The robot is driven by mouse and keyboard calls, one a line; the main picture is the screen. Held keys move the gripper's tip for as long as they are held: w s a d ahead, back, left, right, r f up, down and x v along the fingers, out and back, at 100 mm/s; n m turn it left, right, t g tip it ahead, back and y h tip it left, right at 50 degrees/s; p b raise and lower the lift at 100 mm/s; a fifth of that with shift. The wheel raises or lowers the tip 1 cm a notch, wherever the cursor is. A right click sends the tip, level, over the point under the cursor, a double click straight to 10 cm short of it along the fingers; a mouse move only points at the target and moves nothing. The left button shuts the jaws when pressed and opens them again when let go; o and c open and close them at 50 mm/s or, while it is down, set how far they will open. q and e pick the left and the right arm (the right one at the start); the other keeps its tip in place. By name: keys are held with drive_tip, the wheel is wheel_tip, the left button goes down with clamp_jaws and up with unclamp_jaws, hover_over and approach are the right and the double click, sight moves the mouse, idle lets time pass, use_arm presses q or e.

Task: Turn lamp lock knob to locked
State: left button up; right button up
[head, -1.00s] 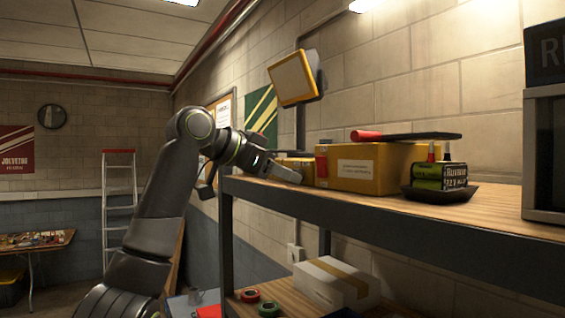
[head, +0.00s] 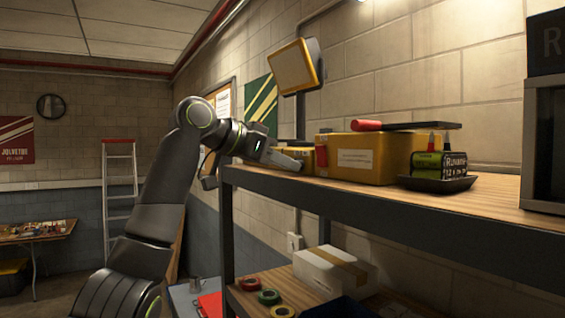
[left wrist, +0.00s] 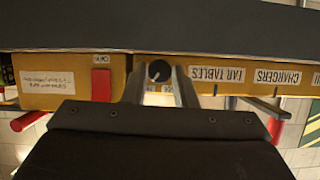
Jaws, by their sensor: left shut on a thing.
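A round black knob (left wrist: 158,70) with a pale pointer mark sits on a yellow panel (left wrist: 220,72) in the left wrist view, which is upside down. My left gripper (left wrist: 160,84) has one finger on each side of the knob and is shut on it. Small labels beside the knob are too small to read surely. In the head view my left gripper (head: 285,160) reaches the small yellow box (head: 298,153) at the shelf's far end; the knob is hidden there. A yellow-framed lamp (head: 294,68) hangs above. My right gripper is out of view.
A larger yellow box (head: 368,158) with a red block (head: 321,156) stands beside it on the wooden shelf (head: 490,195). A black tray (head: 438,182) holds a labelled pack. The dark shelf edge (head: 400,208) runs below my gripper. A white box (head: 330,272) sits lower.

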use_arm(q)
drive_tip(key=shift+a+n+g+h, duration=0.1)
drive_tip(key=shift+n+g+h, duration=0.2)
drive_tip(key=shift+n, duration=0.4)
drive_tip(key=shift+r, duration=0.1)
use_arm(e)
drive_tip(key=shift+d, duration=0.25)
use_arm(q)
drive_tip(key=o, duration=1)
drive_tip(key=shift+w, duration=0.1)
